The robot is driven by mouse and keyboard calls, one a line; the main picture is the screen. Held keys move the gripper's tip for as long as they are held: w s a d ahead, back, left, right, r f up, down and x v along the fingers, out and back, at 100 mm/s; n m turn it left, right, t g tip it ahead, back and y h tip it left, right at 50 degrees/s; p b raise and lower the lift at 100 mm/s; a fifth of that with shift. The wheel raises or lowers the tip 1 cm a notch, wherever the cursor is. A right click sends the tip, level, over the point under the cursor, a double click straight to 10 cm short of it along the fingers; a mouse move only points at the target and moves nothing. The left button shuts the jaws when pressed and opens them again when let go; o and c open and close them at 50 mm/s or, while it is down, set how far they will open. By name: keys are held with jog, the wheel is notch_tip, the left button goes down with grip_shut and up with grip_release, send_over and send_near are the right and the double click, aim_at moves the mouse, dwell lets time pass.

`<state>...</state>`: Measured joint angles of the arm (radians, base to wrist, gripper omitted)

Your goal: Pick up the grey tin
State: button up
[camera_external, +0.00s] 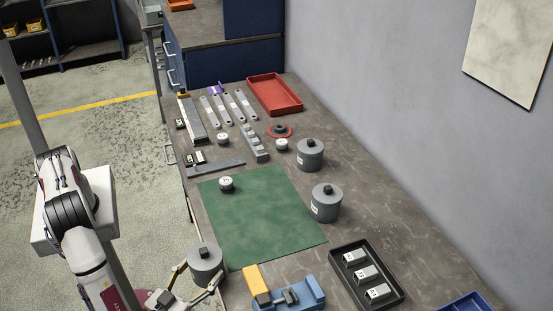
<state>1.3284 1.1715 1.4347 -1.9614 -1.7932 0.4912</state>
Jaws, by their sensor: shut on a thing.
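A grey tin (205,258) with a dark knob on top is at the lower left, by the table's left edge and the near-left corner of the green mat. My gripper (203,272) is shut on this tin, one finger on each side. The tin looks upright; I cannot tell whether it touches the table. Two similar grey tins stand right of the mat: one (326,204) beside its right edge and one (309,155) farther back.
The green mat (255,215) is mostly clear, with one small white-grey round piece (226,184). A yellow-and-blue vise (290,296) stands right of my gripper, then a black tray (340,255) with white boxes. Metal brackets (240,106) and a red tray (274,108) lie at the back.

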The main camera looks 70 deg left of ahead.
jog(key=v, duration=1.3)
jog(key=shift+s, duration=0.1)
dwell(0.4)
jog(key=w+d+r, duration=0.3)
jog(key=w+r, duration=0.7)
jog(key=w, duration=0.4)
jog(key=w+a+r+m+t+h, duration=0.1)
jog(key=w+a+r, duration=0.3)
jog(key=w+a, duration=0.4)
jog(key=w+a+r+m+t+h, duration=0.15)
jog(key=w+a+r, duration=0.35)
jog(key=w, duration=0.5)
jog(key=w+a+r+m+h, duration=0.1)
jog(key=w+a, duration=0.4)
jog(key=a, duration=0.3)
jog(key=w+a+r+m+h, duration=0.1)
jog(key=w+a+h, duration=0.1)
jog(key=w+a, duration=0.35)
jog(key=a+f+m+t+h, duration=0.2)
jog(key=a+h, duration=0.1)
jog(key=a, duration=1.2)
jog(key=s+a+f+m+h, duration=0.1)
jog(key=s+a+f+h, duration=0.2)
jog(key=s+a+f, duration=0.3)
jog(key=s+a, duration=0.1)
jog(key=a, duration=0.2)
jog(key=shift+s+a, duration=0.25)
